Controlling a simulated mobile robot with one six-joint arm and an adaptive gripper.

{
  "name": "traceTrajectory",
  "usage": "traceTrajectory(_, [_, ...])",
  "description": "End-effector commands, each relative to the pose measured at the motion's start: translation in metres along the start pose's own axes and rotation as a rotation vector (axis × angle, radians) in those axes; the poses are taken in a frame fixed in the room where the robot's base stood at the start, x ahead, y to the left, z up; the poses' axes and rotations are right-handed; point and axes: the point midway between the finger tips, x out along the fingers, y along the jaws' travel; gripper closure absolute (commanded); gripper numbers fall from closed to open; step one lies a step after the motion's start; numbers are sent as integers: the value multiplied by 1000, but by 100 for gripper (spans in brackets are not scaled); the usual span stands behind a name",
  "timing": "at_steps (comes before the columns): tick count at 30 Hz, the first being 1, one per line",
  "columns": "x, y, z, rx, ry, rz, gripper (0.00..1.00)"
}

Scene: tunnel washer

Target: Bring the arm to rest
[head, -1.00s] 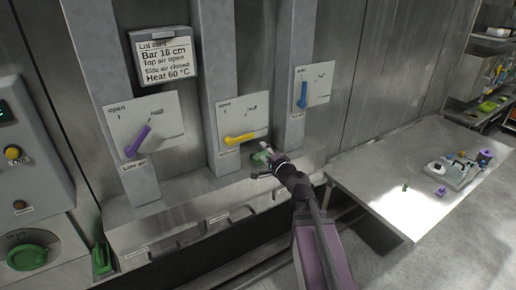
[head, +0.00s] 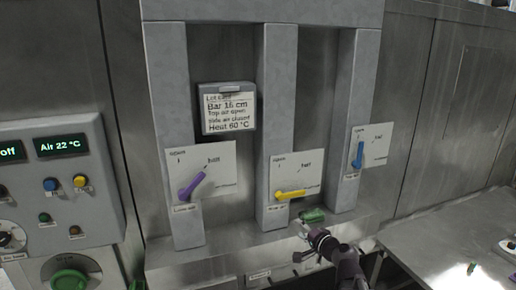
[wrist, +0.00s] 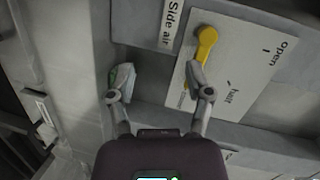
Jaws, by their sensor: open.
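My gripper (head: 308,238) is at the lower right of the middle in the head view, in front of the ledge below the lever plates. In the wrist view my gripper (wrist: 160,85) has its two fingers spread apart with nothing between them. The yellow lever (head: 290,195) on the middle plate lies almost level; it also shows in the wrist view (wrist: 205,45), beside the right finger in the picture. I cannot tell whether they touch. A green object (head: 312,215) shows close behind the gripper in the head view.
The purple lever (head: 192,186) is tilted on the left plate, and the blue lever (head: 358,155) stands upright on the right plate. The lot card (head: 228,110) hangs above. A control panel (head: 60,190) is at left. A steel table (head: 440,240) is at right.

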Motion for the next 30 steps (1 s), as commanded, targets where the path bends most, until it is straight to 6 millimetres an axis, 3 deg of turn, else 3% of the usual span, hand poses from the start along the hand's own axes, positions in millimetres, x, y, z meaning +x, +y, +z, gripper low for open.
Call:
traceTrajectory(6, [4, 57, 55, -204, -211, 184, 34])
traceTrajectory(15, [-17, 139, 106, -442, -485, 492, 34])
traceTrajectory(24, [-64, 213, 126, -617, -713, 857, 34])
traceTrajectory(30, [-94, 240, 125, -681, -806, 1064, 34])
